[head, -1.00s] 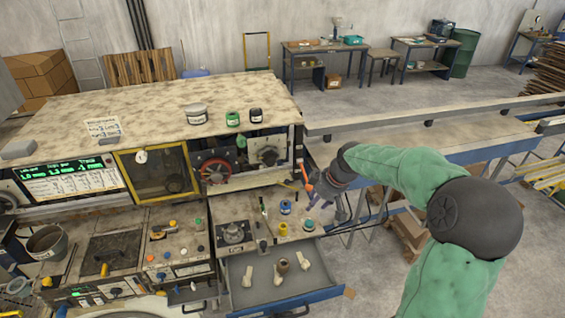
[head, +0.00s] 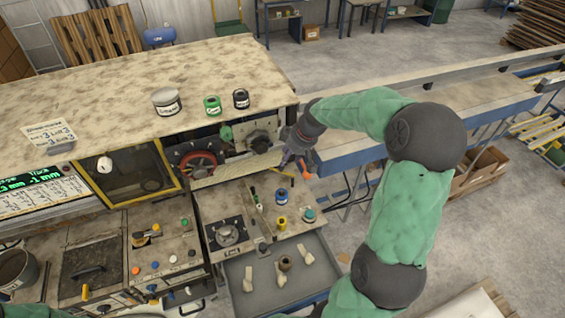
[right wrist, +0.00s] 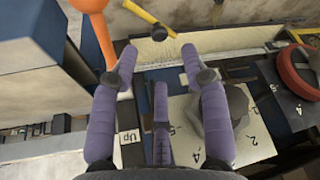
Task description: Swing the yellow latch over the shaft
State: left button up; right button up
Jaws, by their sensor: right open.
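The yellow latch (right wrist: 140,12) looks like a thin yellow bar with a black end, at the top of the right wrist view. It lies beyond my right fingertips, apart from them. My right gripper (right wrist: 158,68) has purple fingers spread open with nothing between them. In the head view my right gripper (head: 288,160) is at the machine's right end, beside the grey dial knob (head: 260,144). I cannot make out the shaft for certain. My left gripper is out of view.
An orange ball-ended lever (right wrist: 88,5) stands close to my right gripper's left finger in the wrist view. A red handwheel (head: 197,166) is left of the dial. An open drawer (head: 240,303) with several parts juts out below. Jars stand on the machine top (head: 100,98).

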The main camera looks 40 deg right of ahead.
aim_at(283, 168)
jog(key=x, duration=0.7)
jog(key=shift+w+p, duration=0.1)
jog(key=shift+p, duration=0.3)
jog(key=shift+c, duration=0.3)
grip_shut()
